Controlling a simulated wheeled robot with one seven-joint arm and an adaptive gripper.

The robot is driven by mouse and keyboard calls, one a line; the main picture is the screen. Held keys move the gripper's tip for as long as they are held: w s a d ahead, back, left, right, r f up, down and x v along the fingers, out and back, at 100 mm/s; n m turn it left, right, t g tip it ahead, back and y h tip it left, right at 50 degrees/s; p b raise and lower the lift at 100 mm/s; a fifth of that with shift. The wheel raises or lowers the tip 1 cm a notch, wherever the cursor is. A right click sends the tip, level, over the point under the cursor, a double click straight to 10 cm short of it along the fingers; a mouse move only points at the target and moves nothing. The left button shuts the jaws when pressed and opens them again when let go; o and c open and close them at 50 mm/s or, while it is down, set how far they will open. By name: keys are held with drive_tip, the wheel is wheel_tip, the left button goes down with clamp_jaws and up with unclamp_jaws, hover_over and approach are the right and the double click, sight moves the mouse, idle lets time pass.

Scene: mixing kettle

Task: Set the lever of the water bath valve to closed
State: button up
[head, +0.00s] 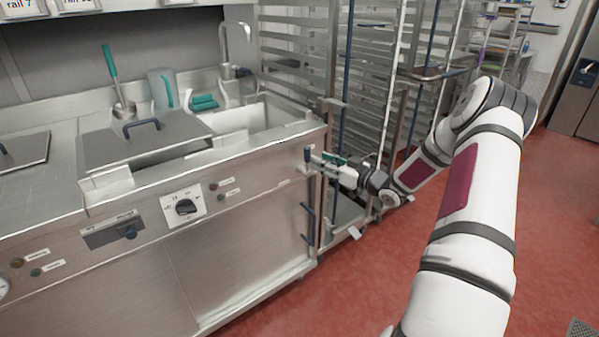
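My gripper (318,162) is at the front right corner of the steel kettle unit, with its fingers pointing left. A small dark blue lever (307,155) stands upright at that corner, right beside the fingertips. I cannot tell whether they touch it, or whether the fingers are open or shut. The labels are too small to read, so I cannot tell for certain which handle is the water bath valve's.
The kettle lid (143,140) and a sink basin (240,117) are on top of the unit. Tall wire racks (385,75) stand close behind my gripper. The red floor (350,290) in front is clear.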

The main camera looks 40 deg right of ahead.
sight(308, 158)
drive_tip(key=shift+b+x, duration=1.15)
drive_tip(key=shift+x, duration=2.05)
drive_tip(key=shift+w, duration=0.1)
